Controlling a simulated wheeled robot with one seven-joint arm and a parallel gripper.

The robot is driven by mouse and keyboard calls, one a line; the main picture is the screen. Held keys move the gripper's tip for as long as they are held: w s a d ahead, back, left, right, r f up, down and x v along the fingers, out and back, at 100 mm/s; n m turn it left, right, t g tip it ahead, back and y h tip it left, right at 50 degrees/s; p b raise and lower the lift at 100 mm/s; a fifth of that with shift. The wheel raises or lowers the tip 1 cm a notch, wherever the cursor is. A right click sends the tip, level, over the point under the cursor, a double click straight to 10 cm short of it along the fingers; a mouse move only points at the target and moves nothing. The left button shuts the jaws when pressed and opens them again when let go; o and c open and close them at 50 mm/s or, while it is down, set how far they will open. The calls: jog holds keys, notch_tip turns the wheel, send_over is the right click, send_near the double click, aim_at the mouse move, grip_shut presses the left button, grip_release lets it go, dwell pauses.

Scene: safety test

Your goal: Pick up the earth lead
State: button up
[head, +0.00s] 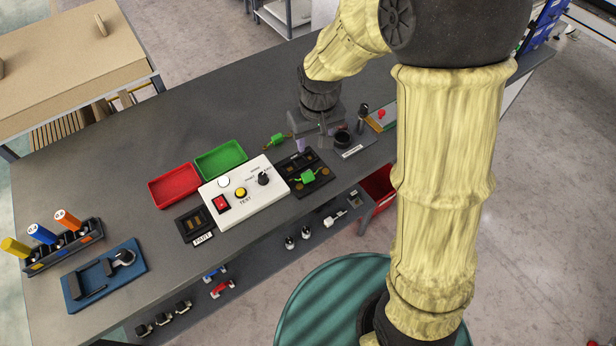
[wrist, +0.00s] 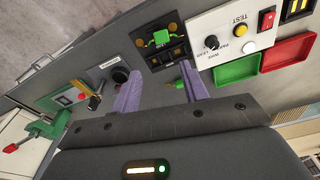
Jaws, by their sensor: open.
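Two green pieces could be the earth lead; I cannot tell which. One, with a yellowish end (head: 275,140), lies on the grey bench behind the white test box. In the wrist view it (wrist: 180,84) is partly hidden by the right finger. The other green piece (head: 308,177) sits on a black fixture (head: 322,184) right of the box, and shows in the wrist view (wrist: 161,38). My gripper (head: 309,145) is above the bench near both, its purple fingers (wrist: 161,88) apart with nothing held between them.
The white test box (head: 240,192) has a knob and red switch. Green (head: 221,160) and red (head: 174,185) trays lie left of it. A round black holder (head: 342,138) and a green vise (wrist: 38,130) are close by. Bare bench lies behind the trays.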

jog(key=shift+f, duration=0.1)
send_over(307, 175)
jog(key=d, duration=0.1)
jog(key=f, duration=0.7)
jog(key=s+f+p, duration=0.1)
jog(key=f, duration=0.3)
jog(key=shift+f, duration=0.45)
jog(key=shift+w+a+f+p, duration=0.1)
jog(key=shift+w+f+p, duration=0.1)
jog(key=shift+f, duration=0.65)
jog(key=shift+w+a+f+p, duration=0.1)
jog(key=shift+a+f+p, duration=0.1)
jog(key=shift+f, duration=0.7)
jog(key=shift+w+a+f+p, duration=0.1)
jog(key=shift+f+p, duration=0.1)
jog(key=shift+f, duration=0.65)
jog(key=c, duration=0.8)
jog(key=shift+r, duration=0.1)
